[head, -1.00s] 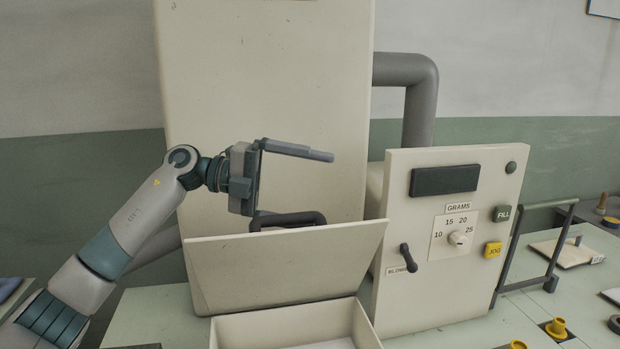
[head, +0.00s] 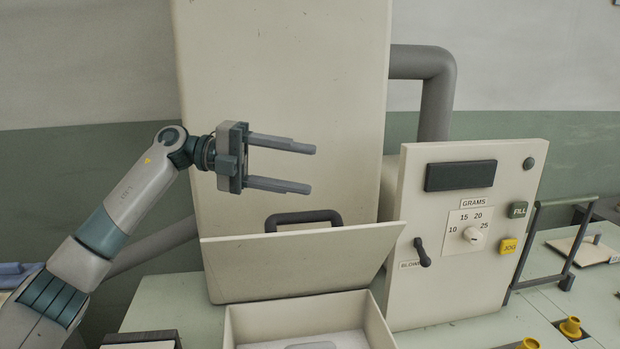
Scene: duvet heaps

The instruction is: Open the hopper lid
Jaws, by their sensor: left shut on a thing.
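My right gripper is not in view.
A tall cream cabinet (head: 290,90) stands behind the lid. To the right is a control panel (head: 430,290) with a dial, FILL and JOG buttons and a lever. Yellow pieces (head: 571,326) and a dark rail frame (head: 548,245) lie further right.

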